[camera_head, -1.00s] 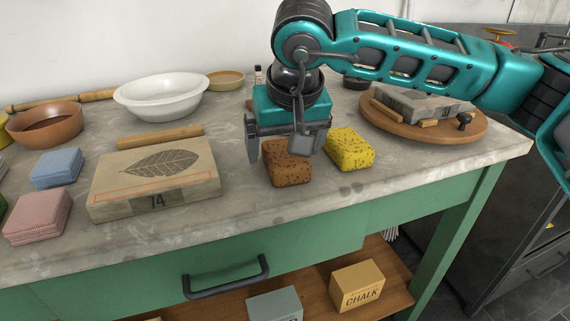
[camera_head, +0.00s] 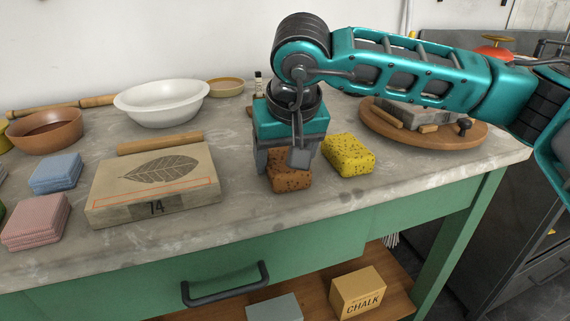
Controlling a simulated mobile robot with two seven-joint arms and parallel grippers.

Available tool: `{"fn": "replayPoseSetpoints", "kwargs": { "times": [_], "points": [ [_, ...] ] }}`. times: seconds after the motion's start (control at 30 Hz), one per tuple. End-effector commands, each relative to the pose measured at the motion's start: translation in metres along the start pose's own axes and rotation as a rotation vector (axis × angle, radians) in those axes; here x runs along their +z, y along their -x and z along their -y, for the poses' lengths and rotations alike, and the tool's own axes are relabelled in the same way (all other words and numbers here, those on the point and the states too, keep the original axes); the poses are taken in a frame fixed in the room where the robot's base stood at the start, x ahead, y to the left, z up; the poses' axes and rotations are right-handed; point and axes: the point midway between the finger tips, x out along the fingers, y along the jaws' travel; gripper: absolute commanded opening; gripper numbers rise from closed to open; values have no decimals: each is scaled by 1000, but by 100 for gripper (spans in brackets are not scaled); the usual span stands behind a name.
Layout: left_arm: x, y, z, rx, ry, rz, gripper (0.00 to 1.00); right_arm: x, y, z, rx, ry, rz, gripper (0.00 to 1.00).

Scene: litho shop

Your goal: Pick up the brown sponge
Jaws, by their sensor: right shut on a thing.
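The brown sponge (camera_head: 290,181) with dark specks lies on the grey stone counter, in the middle of the camera_head view. My right gripper (camera_head: 280,166) points down over it, shut on the sponge with a finger at either side. The fingers and palm hide the sponge's far part. I cannot see clear space between the sponge and the counter. My left gripper is not in view.
A yellow sponge (camera_head: 348,156) lies close to the right of the brown one. A leaf-printed stone block (camera_head: 155,180) lies to the left. A round wooden board (camera_head: 450,136) stands at the right. Bare counter (camera_head: 330,195) lies in front.

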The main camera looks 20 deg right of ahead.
Motion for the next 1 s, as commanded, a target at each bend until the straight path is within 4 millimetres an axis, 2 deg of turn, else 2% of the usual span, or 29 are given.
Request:
{"fn": "replayPoseSetpoints", "kwargs": {
  "times": [0.17,0.27,0.37,0.8,1.0],
  "points": [
    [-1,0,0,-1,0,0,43,-1,2,0,0,0,-1,40],
    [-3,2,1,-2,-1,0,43,-5,12,0,-1,0,-3,40],
    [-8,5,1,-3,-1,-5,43,-13,30,1,-2,0,-4,40],
    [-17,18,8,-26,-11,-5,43,-59,143,1,-2,0,-3,40],
    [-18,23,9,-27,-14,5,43,-72,174,0,-1,0,-1,40]
  ]
}}
